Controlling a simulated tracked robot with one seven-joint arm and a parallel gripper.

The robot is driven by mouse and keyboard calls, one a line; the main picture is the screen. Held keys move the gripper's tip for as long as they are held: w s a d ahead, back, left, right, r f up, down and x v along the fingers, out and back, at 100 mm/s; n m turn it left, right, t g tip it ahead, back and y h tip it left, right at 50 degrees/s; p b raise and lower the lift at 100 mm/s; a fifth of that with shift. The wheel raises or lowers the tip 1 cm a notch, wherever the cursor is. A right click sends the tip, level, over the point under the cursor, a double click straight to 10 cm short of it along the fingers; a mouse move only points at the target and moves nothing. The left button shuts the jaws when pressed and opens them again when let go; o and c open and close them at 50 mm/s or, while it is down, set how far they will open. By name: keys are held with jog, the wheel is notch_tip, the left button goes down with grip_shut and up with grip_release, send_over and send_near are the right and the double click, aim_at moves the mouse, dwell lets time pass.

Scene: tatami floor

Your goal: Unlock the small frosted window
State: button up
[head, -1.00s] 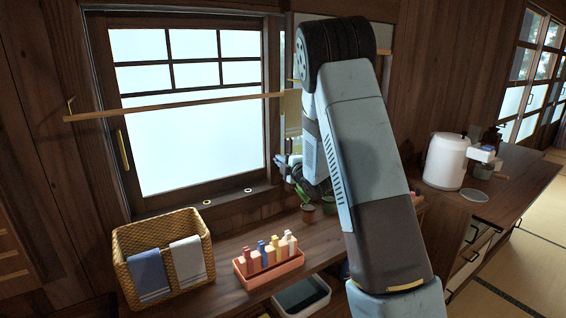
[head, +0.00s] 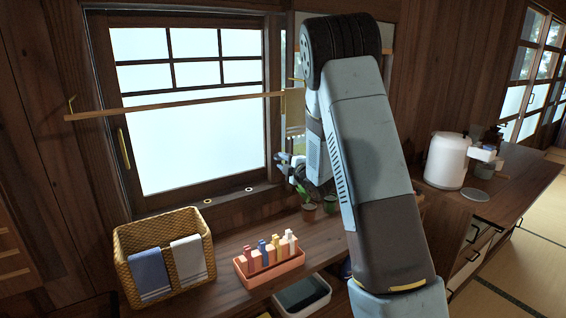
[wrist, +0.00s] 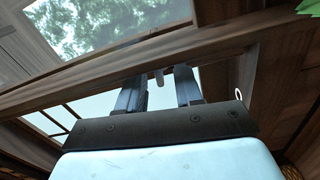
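The small frosted window (head: 190,145) is in the head view at left, a bright pane in a dark wooden frame with small panes along its top. Its sash looks shut. A brass pull (head: 123,149) is on its left stile. My gripper (head: 283,160) is at the right side of the window frame, partly hidden by my own arm. In the wrist view my gripper (wrist: 159,90) has its two dark fingers apart. A small pale peg-like piece (wrist: 160,77) shows in the gap, near a wooden rail; I cannot tell whether it is the lock or whether the fingers touch it.
A wooden rod (head: 180,104) runs across the window front. A white canister (head: 445,160) stands right.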

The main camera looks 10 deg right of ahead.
jog(key=v, duration=1.2)
jog(key=shift+s, duration=0.25)
jog(key=shift+d, duration=0.1)
